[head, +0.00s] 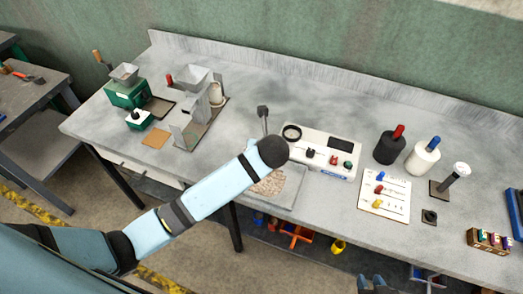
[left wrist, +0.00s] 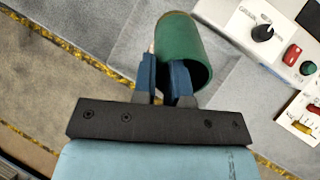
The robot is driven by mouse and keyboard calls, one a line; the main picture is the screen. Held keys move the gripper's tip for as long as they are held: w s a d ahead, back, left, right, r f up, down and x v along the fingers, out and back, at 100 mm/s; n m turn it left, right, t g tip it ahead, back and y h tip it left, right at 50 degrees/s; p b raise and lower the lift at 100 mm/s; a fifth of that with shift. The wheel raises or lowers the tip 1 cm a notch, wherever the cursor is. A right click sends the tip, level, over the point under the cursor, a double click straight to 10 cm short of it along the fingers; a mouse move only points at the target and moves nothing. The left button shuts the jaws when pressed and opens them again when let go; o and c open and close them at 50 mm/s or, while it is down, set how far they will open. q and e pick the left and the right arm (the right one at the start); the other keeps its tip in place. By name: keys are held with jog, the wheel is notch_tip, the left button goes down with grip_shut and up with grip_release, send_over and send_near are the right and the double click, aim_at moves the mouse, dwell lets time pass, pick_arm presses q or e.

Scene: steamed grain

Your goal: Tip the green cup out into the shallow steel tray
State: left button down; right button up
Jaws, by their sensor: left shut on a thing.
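The green cup (left wrist: 192,45) is in my left gripper (left wrist: 165,72) in the left wrist view. Its wall is between the two blue fingers, and it lies tilted with its dark mouth towards the lower right. I see no contents in the visible part of the mouth. The shallow steel tray (head: 292,190) lies near the front edge of the bench in the head view, with pale brown grain (head: 268,184) in it. My left arm covers part of it and hides the left gripper and cup there. My right gripper (head: 372,284) is at the bottom edge, its fingers apart and empty.
A white control box (head: 320,152) stands right of the tray. A green grinder (head: 127,92) and a metal stand (head: 193,125) are to the left. Black (head: 390,148) and white (head: 422,158) bottles stand to the right. Bare bench lies between the stand and tray.

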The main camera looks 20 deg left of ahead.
pick_arm(q)
jog(key=g, duration=0.1)
jog(key=g+h, duration=0.1)
jog(key=shift+r+g+h, duration=0.3)
jog(key=shift+r+g, duration=0.05)
jog(key=shift+g, duration=0.05)
jog(key=g+h, duration=0.2)
jog(key=g, duration=0.1)
jog(key=shift+r+g, duration=0.1)
jog(key=shift+g, duration=0.2)
jog(key=shift+h, duration=0.3)
